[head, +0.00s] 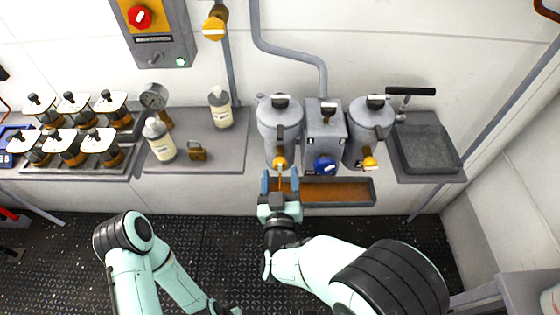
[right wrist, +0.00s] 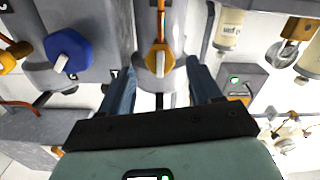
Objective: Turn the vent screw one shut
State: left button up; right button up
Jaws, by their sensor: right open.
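Two grey canisters hang on the wall, each with an orange vent screw low on its front: a left one (head: 280,163) and a right one (head: 369,163). I cannot read which is numbered one. My right gripper (head: 280,183) is open just in front of the left screw. In the right wrist view this orange screw (right wrist: 160,60), with a pale mark along it, shows between and beyond the blue fingers of the right gripper (right wrist: 163,88). The fingers appear apart from it. Only my left arm's links show at the lower left; its gripper is out of view.
A grey box with a blue knob (head: 325,166) sits between the canisters. A brown tray (head: 340,192) lies below. A shelf (head: 225,150) with bottles and a padlock is at left, a dark plate (head: 428,150) at right. The floor in front is clear.

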aim_at(281, 168)
jog(key=shift+w, duration=2.25)
jog(key=shift+c, duration=0.3)
jog(key=c, duration=1)
jog(key=shift+o, duration=0.2)
